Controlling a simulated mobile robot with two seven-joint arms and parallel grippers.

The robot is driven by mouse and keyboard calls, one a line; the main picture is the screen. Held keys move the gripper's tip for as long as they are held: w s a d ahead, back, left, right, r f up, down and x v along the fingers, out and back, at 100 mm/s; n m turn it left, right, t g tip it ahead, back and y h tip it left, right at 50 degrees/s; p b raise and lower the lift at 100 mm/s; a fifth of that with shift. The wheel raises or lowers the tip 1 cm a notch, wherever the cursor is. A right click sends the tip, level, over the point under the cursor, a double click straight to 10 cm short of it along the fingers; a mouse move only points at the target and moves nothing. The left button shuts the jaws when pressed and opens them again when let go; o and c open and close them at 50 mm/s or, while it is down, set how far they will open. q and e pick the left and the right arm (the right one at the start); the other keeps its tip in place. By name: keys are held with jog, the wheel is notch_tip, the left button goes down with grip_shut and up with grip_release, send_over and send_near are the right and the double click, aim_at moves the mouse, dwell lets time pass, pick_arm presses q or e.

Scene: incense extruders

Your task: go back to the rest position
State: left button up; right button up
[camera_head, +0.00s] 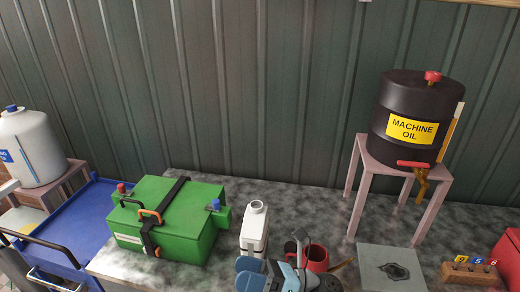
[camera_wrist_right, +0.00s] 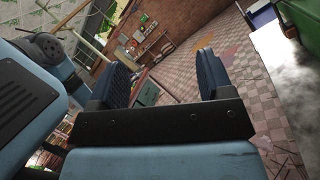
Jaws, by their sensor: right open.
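My right gripper (camera_wrist_right: 160,80) is open and empty in the right wrist view, its two dark fingers spread apart with the tiled floor beyond them. In the head view my blue-grey right arm shows at the bottom edge, in front of the worktop. It partly hides a red mug (camera_head: 316,258) there. My left gripper does not show in either view.
A mottled worktop (camera_head: 300,205) carries a green box (camera_head: 170,222), a white jug (camera_head: 255,230), a grey plate (camera_head: 390,266) and a numbered wooden block (camera_head: 470,272). A machine oil drum (camera_head: 415,115) stands on a pink stand (camera_head: 363,180). A blue cart (camera_head: 75,222) stands left.

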jog(key=d+f+m+t+h, duration=0.6)
jog(key=d+m+t+h, duration=0.1)
jog(key=m, duration=0.8)
jog(key=d+f+m+t+h, duration=0.6)
jog(key=d+f+m+t, duration=0.15)
jog(key=m, duration=0.75)
jog(key=s+d+f+m+g+h, duration=0.5)
jog(key=s+d+f+m, duration=0.2)
jog(key=s+f+m, duration=0.4)
jog(key=shift+s+d+f+m+p, duration=0.25)
jog(key=shift+d+f+m+p, duration=0.1)
jog(key=shift+f+m, duration=0.4)
